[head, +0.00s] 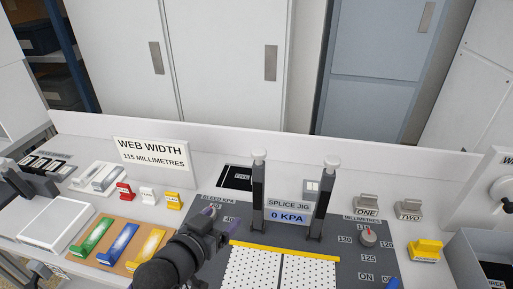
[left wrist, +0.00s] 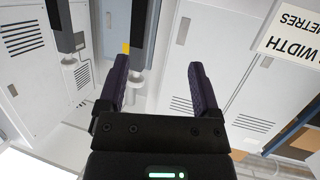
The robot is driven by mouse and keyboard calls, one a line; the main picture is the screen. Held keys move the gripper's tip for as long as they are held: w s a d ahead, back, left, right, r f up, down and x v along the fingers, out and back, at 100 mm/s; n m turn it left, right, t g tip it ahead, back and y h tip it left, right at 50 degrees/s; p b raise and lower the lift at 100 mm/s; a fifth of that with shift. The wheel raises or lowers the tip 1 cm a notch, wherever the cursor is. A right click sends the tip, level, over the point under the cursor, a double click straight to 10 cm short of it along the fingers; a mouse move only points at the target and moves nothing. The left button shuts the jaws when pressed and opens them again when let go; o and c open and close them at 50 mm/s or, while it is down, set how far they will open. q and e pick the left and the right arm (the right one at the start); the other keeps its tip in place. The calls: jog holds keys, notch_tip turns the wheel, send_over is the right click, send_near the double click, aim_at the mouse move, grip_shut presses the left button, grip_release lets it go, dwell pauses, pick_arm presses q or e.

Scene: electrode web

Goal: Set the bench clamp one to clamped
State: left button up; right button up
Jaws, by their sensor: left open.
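Two dark upright levers with white tops stand on the splice jig, both upright: the left lever (head: 258,195) and the right lever (head: 321,205). A small grey metal piece labelled ONE (head: 366,205) sits at the back right, beside a similar piece labelled TWO (head: 408,207). I cannot tell for certain which of these is bench clamp one. My left gripper (head: 207,214) is over the jig's left part, left of the left lever and apart from it. In the left wrist view it is open and empty (left wrist: 155,88).
The perforated white plate (head: 285,270) lies in front of the levers. The SPLICE JIG display (head: 288,212) reads 0 KPA. A dial (head: 368,238) is at right. A low wall (head: 400,159) bounds the back.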

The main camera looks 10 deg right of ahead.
aim_at(255, 155)
pick_arm(q)
jog(key=w+d+r+m+t+h, duration=0.1)
jog(key=w+d+r+m+h, duration=0.2)
jog(key=r, duration=0.6)
jog(key=shift+n+h, duration=0.3)
jog(key=shift+n, duration=0.1)
jog(key=b+x, duration=0.2)
jog(key=x, duration=0.5)
jog(key=shift+w+d+r, duration=0.15)
jog(key=shift+d+r, duration=0.05)
jog(key=shift+d, duration=0.25)
jog(key=shift+w+d+r, duration=0.1)
jog(key=shift+w+d, duration=0.3)
jog(key=shift+w, duration=0.05)
jog(key=shift+c, duration=0.3)
grip_shut()
